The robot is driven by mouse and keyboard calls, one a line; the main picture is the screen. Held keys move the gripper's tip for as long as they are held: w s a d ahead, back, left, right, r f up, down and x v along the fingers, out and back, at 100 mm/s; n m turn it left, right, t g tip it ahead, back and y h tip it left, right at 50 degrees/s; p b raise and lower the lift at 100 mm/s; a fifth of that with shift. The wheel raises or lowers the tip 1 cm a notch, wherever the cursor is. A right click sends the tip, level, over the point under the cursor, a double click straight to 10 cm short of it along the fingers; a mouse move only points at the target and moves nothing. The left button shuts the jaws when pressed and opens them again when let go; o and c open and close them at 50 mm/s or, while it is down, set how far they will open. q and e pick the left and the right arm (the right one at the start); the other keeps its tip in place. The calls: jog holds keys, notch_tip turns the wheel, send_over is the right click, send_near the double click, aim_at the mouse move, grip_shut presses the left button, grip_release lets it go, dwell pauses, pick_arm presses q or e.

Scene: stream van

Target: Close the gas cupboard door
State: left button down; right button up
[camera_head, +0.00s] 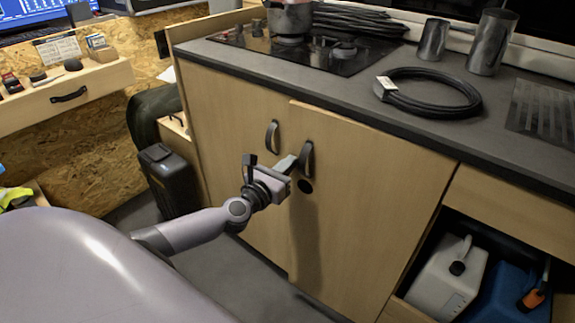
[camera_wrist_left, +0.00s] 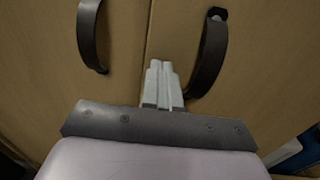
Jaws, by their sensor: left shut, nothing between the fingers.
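A pale wooden cupboard under the counter has a left door (camera_head: 225,125) and a right door (camera_head: 365,200), each with a dark curved handle. The right door's edge stands slightly proud of the left door, so it looks a little ajar. My left gripper (camera_head: 292,162) is shut and empty, with its fingertips beside the right door's handle (camera_head: 306,160). In the left wrist view the closed fingertips (camera_wrist_left: 162,68) point at the doors between the left handle (camera_wrist_left: 92,38) and the right handle (camera_wrist_left: 208,55). I cannot tell whether they touch the door. My right gripper is out of view.
The dark countertop (camera_head: 420,125) above carries a hob (camera_head: 340,55) with a pot, a coiled black cable (camera_head: 435,108) and metal cups. An open bay at lower right holds a white canister (camera_head: 447,280). A black case (camera_head: 168,180) stands left of the cupboard.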

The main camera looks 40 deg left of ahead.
pick_arm(q)
jog(key=w, duration=0.3)
jog(key=shift+w+a+r, duration=0.25)
jog(key=shift+r, duration=0.1)
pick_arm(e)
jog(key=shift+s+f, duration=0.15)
pick_arm(q)
jog(key=shift+s+d, duration=0.1)
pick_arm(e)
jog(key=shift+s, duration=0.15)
